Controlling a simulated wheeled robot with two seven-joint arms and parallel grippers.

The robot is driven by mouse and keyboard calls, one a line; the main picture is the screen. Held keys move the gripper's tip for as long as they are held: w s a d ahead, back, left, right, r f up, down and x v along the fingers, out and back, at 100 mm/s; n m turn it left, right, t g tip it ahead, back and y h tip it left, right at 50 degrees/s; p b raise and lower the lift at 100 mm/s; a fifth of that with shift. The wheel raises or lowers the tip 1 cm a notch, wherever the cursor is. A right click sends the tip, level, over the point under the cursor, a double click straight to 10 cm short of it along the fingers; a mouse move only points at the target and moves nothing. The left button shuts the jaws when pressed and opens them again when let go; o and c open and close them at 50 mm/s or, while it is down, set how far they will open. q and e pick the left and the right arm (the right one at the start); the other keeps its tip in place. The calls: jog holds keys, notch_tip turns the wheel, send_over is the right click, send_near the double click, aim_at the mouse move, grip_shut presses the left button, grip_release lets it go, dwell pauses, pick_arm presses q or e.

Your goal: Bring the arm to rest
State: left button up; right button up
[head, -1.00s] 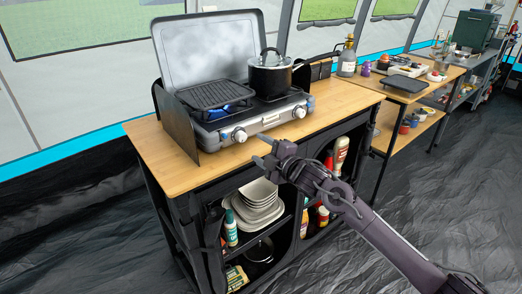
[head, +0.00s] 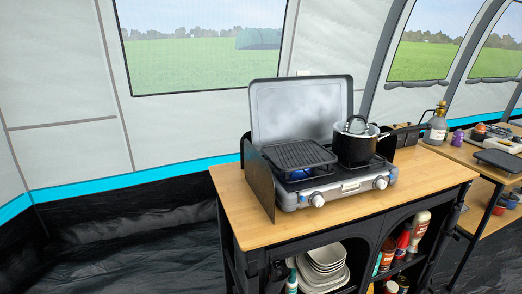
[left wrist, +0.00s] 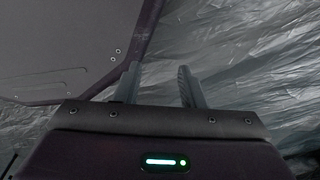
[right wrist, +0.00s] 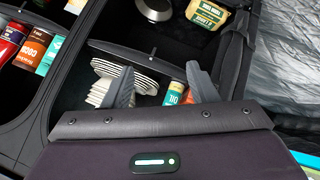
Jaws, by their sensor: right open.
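Neither arm shows in the head view. In the right wrist view my right gripper (right wrist: 162,82) has its two fingers apart and nothing between them that it grips. It faces the shelves of the kitchen stand, with stacked white plates (right wrist: 135,73) and a bottle (right wrist: 176,95) behind the fingers. In the left wrist view my left gripper (left wrist: 157,80) also has its fingers apart and is empty. Black ground sheet (left wrist: 250,65) and a dark panel lie beyond it.
The wooden-topped stand (head: 232,208) carries a camping stove (head: 340,185) with a lidded black pot (head: 355,145). Its shelves hold dishes and bottles. A second table (head: 450,152) stands to the right. The ground sheet (head: 130,245) left of the stand is clear.

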pick_arm(q)
jog(key=s+p, duration=0.1)
jog(key=s+r+p, duration=0.1)
jog(key=s, duration=0.1)
jog(key=s+a+r+p, duration=0.1)
jog(key=s, duration=0.1)
pick_arm(e)
jog(key=s+a+f+m+g, duration=0.1)
jog(key=s+f, duration=0.4)
jog(key=s, duration=0.8)
jog(key=s+a+f+m+g, duration=0.2)
jog(key=s+f+g, duration=0.2)
jog(key=s, duration=1)
jog(key=s+a+f+m+g, duration=0.2)
jog(key=s+f, duration=0.4)
jog(key=s, duration=0.8)
jog(key=shift+s+f+g+h, duration=0.15)
jog(key=shift+f+g+h, duration=0.25)
jog(key=shift+g, duration=0.1)
jog(key=shift+a, duration=0.1)
